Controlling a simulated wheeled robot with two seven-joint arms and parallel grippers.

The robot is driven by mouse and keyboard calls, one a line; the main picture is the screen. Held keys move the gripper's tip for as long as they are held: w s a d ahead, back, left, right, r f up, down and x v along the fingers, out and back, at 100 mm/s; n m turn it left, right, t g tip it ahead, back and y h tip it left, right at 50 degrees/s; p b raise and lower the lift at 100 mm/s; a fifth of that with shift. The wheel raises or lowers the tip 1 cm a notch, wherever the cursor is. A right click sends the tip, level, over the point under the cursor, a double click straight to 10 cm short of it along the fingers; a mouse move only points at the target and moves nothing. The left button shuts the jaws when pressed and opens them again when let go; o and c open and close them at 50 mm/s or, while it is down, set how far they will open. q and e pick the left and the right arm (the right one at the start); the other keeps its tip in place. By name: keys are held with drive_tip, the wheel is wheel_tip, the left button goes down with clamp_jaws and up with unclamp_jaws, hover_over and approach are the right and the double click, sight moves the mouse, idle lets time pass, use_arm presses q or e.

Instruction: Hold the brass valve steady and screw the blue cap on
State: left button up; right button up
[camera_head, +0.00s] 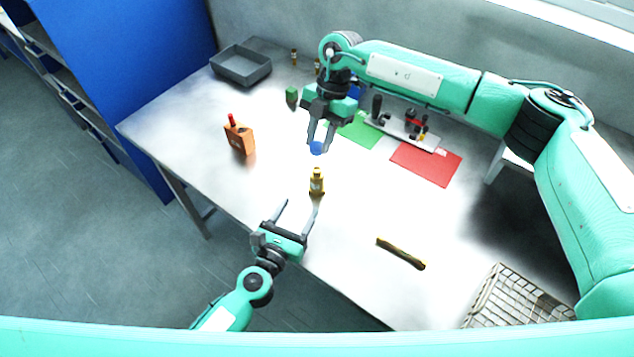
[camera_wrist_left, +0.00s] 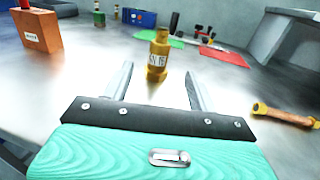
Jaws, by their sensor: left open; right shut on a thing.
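The brass valve (camera_head: 317,183) stands upright on the table, with a pale label on its side. It also shows in the left wrist view (camera_wrist_left: 158,58), straight ahead of my left gripper, beyond its fingertips. My left gripper (camera_head: 300,204) is open and empty at the table's front edge, its fingers pointing toward the valve without touching it. My right gripper (camera_head: 319,145) points down and is shut on the blue cap (camera_head: 316,148), held in the air above and slightly behind the valve. The cap and valve are apart.
An orange block (camera_head: 240,138) with a red top stands left of the valve. A brass rod (camera_head: 400,253) lies at the front right, near a wire basket (camera_head: 511,300). Behind are a grey tray (camera_head: 241,66), a green mat (camera_head: 360,131), a red mat (camera_head: 426,164) and a tool rack (camera_head: 403,130).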

use_arm(q)
drive_tip(key=x, duration=1.2)
clamp_jaws()
use_arm(e)
hover_over(317, 168)
drive_tip(key=shift+w+d+f, duration=0.15)
drive_tip(key=shift+w+f, duration=0.05)
drive_tip(key=shift+f, duration=1.05)
drive_tip(key=shift+w+d+f, duration=0.15)
drive_tip(key=shift+f, duration=1.1)
drive_tip(key=shift+f, duration=0.9)
drive_tip(key=shift+f, duration=0.55)
